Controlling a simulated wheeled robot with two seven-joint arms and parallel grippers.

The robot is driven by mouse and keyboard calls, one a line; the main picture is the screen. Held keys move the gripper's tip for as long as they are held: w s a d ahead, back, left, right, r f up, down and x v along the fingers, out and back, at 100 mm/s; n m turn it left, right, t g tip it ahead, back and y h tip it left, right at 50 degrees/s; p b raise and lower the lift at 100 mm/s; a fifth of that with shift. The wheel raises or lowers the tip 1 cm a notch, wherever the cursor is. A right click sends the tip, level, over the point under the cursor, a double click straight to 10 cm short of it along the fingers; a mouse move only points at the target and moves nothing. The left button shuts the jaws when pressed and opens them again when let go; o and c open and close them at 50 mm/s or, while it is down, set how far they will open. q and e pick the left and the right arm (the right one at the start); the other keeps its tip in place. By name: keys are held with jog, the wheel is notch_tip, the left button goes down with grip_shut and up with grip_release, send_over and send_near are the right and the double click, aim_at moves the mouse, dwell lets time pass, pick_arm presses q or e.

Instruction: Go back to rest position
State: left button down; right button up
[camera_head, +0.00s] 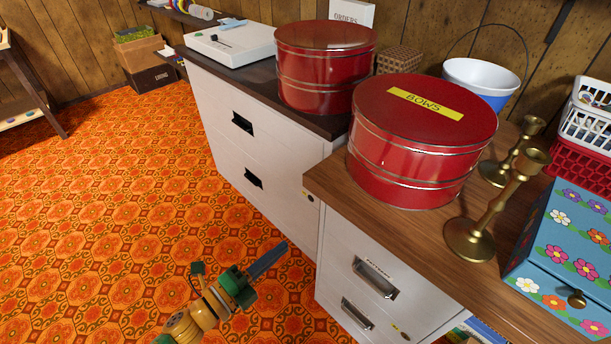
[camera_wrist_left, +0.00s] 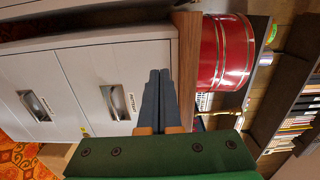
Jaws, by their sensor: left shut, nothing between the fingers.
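My left gripper (camera_head: 268,260) is at the lower middle of the head view, over the orange patterned carpet and to the left of the near white cabinet. Its dark fingers are together and empty. In the left wrist view the same gripper (camera_wrist_left: 160,78) shows its two fingers side by side, pointing toward the cabinet's wooden top, with nothing between them. My right gripper is in neither view.
The near cabinet (camera_head: 336,249) bears a red tin labelled BOWS (camera_head: 421,150), brass candlesticks (camera_head: 478,236) and a flowered blue box (camera_head: 550,245). Another red tin (camera_head: 325,60) and a white device (camera_head: 228,44) stand on the far cabinet (camera_head: 262,160). Open carpet (camera_head: 100,200) lies left.

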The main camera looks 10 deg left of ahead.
pick_arm(q)
jog(key=s+a+f+n+g+y, duration=0.2)
jog(key=a+f+n+y, duration=0.3)
jog(key=f, duration=0.5)
jog(key=s+a+f+n+g+y, duration=0.1)
jog(key=s+a+f+n+y, duration=0.15)
jog(key=f+n, duration=0.6)
jog(key=s+a+f+n+g+y, duration=0.2)
jog(key=s+f+n+g, duration=0.25)
jog(key=s+f, duration=0.55)
jog(key=s+d+f+n+g, duration=0.2)
jog(key=s+f+n+g, duration=0.3)
jog(key=s, duration=0.9)
notch_tip(320, 180, up, 16)
jog(key=s+g+p, duration=0.1)
jog(key=p, duration=1.6)
jog(key=shift+m+y+p, duration=0.3)
jog(key=shift+y, duration=0.05)
